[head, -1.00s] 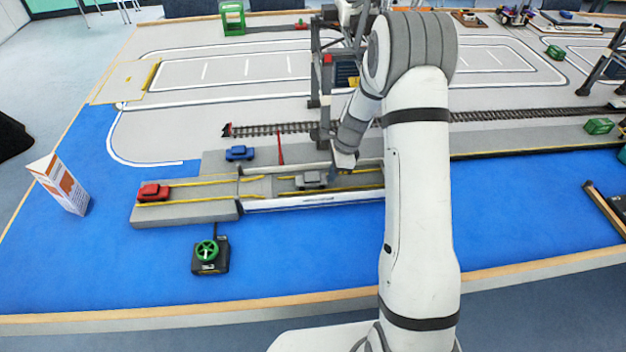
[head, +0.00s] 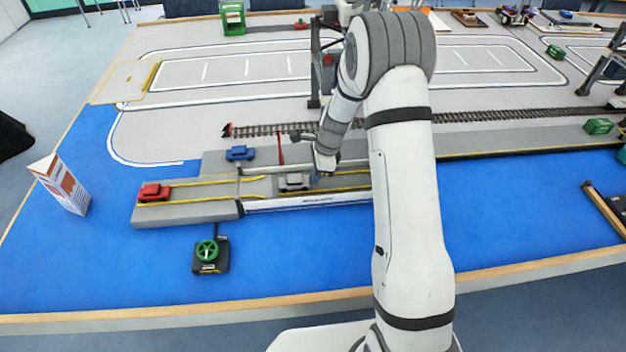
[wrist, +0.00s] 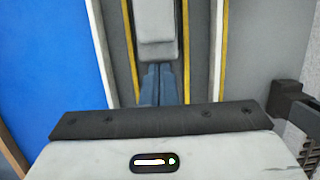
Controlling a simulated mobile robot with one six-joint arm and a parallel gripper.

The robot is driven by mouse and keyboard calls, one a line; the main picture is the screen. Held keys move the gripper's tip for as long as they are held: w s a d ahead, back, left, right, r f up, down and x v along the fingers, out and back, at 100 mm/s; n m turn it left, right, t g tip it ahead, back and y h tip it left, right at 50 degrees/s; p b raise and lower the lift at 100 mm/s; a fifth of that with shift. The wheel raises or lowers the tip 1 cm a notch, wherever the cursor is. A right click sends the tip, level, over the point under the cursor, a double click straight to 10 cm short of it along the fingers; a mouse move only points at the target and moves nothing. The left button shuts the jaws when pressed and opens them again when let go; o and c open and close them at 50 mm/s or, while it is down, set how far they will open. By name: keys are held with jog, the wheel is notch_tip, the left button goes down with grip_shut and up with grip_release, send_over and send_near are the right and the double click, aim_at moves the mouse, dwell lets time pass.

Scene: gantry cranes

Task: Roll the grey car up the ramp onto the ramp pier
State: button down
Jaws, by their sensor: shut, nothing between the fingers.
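The grey car (head: 293,181) stands on a yellow-lined deck with a white side wall (head: 310,200). In the wrist view the grey car (wrist: 156,35) sits between the yellow lines. My gripper (head: 316,178) is low over the deck, at the car's right end. In the wrist view my gripper (wrist: 160,72) is shut and empty, its blue-grey fingertips right at the car's near end; whether they touch it I cannot tell. The grey ramp pier (head: 215,211) lies to the left, its yellow lines meeting the deck's left end.
A red car (head: 153,192) stands at the pier's left end. A blue car (head: 239,153) stands on the grey block behind. A thin red post (head: 281,149) rises behind the deck. A black box with a green wheel (head: 208,254) is in front. The lane between grey and red cars looks clear.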

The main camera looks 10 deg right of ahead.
aim_at(226, 191)
jog(key=shift+a+p, duration=2.55)
jog(key=shift+a, duration=10.3)
jog(key=shift+d, duration=0.15)
jog(key=shift+d+r, duration=0.2)
jog(key=shift+d, duration=0.25)
jog(key=a+p+v, duration=0.2)
jog(key=p+v, duration=0.4)
jog(key=v, duration=0.3)
jog(key=shift+r+p, duration=0.3)
jog(key=shift+r, duration=0.35)
